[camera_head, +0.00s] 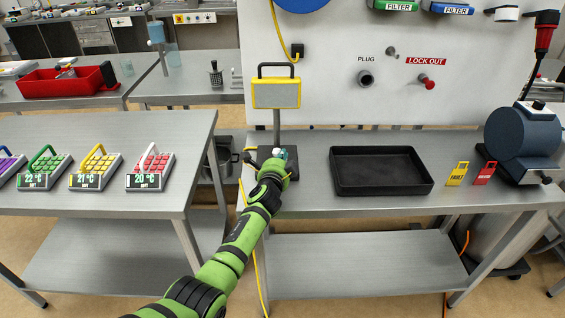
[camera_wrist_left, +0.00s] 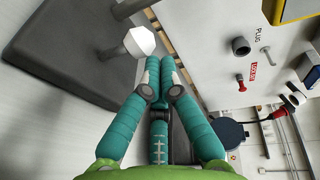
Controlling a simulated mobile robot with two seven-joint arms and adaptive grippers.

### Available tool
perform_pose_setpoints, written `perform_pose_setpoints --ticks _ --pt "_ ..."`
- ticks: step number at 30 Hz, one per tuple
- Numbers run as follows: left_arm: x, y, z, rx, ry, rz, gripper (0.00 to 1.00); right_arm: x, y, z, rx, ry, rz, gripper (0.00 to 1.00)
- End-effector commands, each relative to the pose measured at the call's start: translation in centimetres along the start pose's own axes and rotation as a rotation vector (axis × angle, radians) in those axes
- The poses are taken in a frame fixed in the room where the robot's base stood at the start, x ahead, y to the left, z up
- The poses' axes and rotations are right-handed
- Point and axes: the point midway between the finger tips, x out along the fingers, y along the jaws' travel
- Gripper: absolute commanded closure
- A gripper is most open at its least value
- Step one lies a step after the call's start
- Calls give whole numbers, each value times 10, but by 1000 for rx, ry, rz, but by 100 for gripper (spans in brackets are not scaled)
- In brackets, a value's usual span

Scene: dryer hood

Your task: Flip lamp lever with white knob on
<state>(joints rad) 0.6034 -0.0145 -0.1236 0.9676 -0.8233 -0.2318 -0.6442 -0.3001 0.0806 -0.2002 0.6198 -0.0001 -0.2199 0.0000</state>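The lamp (camera_head: 276,94) has a yellow-framed panel on a grey post above a dark base (camera_head: 291,172) on the right bench. In the left wrist view, the lever's white faceted knob (camera_wrist_left: 140,41) stands beside the dark base (camera_wrist_left: 68,45). My left gripper (camera_head: 279,154) is at the lamp base in the head view and hides part of it. In the wrist view, the teal fingers of the left gripper (camera_wrist_left: 160,62) are together, with nothing seen between them. Their tips are just right of the knob in that picture; contact cannot be told. My right gripper is not in view.
A black tray (camera_head: 381,190) lies right of the lamp base. Yellow (camera_head: 457,174) and red (camera_head: 485,173) tags and a blue-grey drum (camera_head: 522,132) are farther right. The wall panel (camera_head: 340,55) rises behind. A yellow cable (camera_head: 254,240) hangs at the bench's left edge.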

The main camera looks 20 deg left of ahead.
Motion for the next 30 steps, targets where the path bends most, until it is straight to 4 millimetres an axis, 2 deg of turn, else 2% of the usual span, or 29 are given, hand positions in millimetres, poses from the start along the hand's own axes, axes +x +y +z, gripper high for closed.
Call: perform_pose_setpoints --ticks 12,30 --pt "20 -12 4 2 0 -4 100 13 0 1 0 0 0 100" --pt "20 -14 4 1 1 -4 100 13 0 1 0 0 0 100"
